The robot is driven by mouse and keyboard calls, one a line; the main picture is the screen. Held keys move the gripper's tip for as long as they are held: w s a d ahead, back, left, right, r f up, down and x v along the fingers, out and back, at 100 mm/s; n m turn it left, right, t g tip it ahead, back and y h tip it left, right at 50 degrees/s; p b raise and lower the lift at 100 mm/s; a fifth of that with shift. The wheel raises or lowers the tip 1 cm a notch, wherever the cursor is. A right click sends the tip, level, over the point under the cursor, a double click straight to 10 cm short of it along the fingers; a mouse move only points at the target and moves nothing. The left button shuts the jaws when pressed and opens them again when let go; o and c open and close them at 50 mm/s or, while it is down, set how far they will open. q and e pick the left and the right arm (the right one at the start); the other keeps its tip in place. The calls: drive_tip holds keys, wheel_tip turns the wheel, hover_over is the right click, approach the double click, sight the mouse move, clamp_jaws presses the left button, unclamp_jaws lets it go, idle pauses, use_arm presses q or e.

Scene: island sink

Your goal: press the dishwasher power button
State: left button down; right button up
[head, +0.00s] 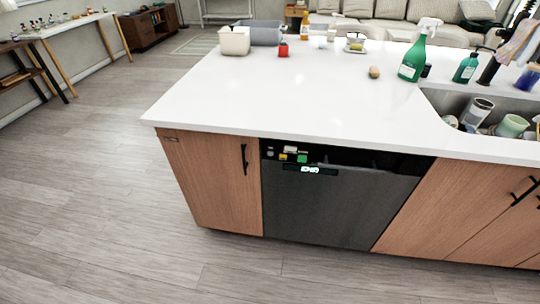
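The dishwasher (325,210) is set into the front of the island, between wooden cabinet doors. Its front is dark grey and its door is closed. A black control panel (345,158) runs along its top, under the countertop edge. At the panel's left end are small white, yellow and green marks or buttons (302,158), and a lit white display (311,170) just below. They are too small to tell which one is the power button. Neither of my grippers shows in the head view.
The white countertop (290,95) overhangs the dishwasher front. A cabinet door (215,180) with a black handle is on the left, more cabinets (465,215) on the right. A sink (455,100) holds several cups. The wood floor (110,210) in front is clear.

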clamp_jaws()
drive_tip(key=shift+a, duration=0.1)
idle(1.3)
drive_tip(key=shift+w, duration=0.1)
